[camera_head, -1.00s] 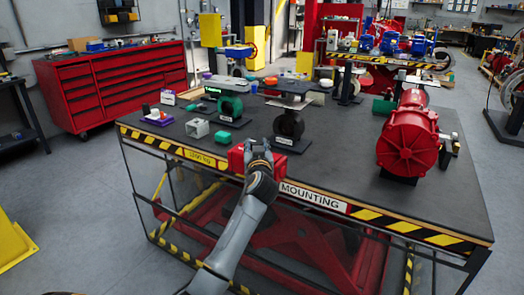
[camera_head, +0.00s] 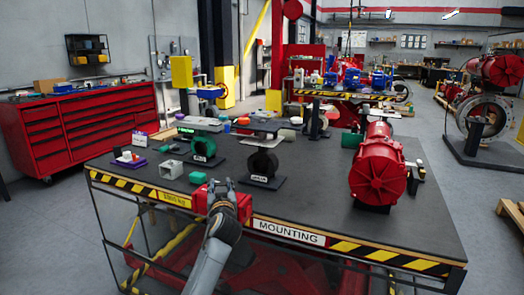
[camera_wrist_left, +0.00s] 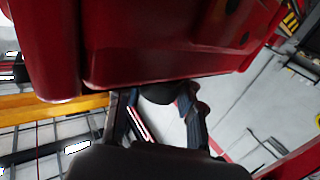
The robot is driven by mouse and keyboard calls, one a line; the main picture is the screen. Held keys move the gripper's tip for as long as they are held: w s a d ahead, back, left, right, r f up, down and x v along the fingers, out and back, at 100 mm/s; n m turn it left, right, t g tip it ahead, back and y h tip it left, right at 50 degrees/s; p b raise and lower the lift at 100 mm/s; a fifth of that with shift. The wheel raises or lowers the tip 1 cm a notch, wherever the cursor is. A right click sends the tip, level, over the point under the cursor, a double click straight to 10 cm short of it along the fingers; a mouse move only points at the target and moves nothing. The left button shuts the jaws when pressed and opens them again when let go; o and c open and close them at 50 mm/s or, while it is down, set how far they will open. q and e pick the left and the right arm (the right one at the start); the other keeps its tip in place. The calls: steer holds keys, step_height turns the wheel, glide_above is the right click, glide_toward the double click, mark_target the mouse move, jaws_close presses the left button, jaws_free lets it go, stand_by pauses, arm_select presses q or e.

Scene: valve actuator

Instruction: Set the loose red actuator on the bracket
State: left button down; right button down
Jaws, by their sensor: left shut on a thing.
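My left gripper (camera_head: 224,184) is shut on a red block-shaped actuator (camera_head: 203,198) at the front edge of the table. The actuator's red underside (camera_wrist_left: 180,45) fills the top of the left wrist view, with the fingers partly hidden beneath it. I cannot tell whether the actuator touches the table. Behind it stand a black valve (camera_head: 262,163) with a flat grey plate (camera_head: 262,134) above it and a green valve (camera_head: 203,148) with a similar plate (camera_head: 199,124). I cannot tell which of these carries the bracket. My right gripper is not in view.
A large red ribbed unit (camera_head: 377,178) lies on the table's right side. The dark tabletop (camera_head: 310,195) is clear between the black valve and the ribbed unit.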

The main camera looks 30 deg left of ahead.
arm_select(q)
steer(key=shift+r, duration=0.3)
